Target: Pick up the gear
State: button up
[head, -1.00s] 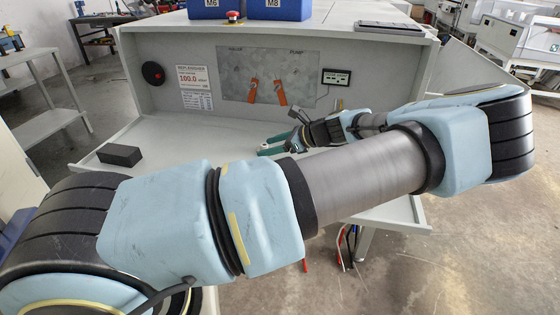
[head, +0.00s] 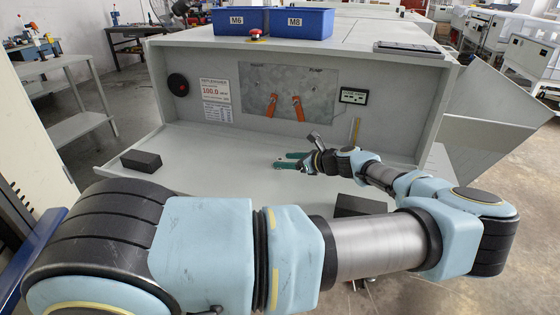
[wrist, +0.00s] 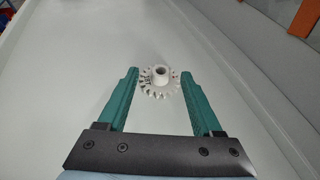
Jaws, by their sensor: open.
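The gear (wrist: 159,80) is white and toothed with a raised round hub. In the wrist view it lies on the light grey work surface, between and slightly beyond the tips of my gripper (wrist: 159,77). The two green fingers are apart, with the gear's near part between them and nothing clamped. In the head view my gripper (head: 283,161) is low over the work surface, pointing left. I cannot make out the gear in the head view.
A black block (head: 141,161) sits at the left of the work surface (head: 215,160). Orange valve handles (head: 298,108) are on the back panel. Blue bins labelled M6 (head: 239,20) and M8 (head: 300,22) and a red button (head: 256,33) are on top.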

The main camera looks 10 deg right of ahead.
jog(key=shift+x, duration=0.85)
jog(key=shift+d, duration=0.1)
jog(key=shift+c, duration=0.2)
grip_shut()
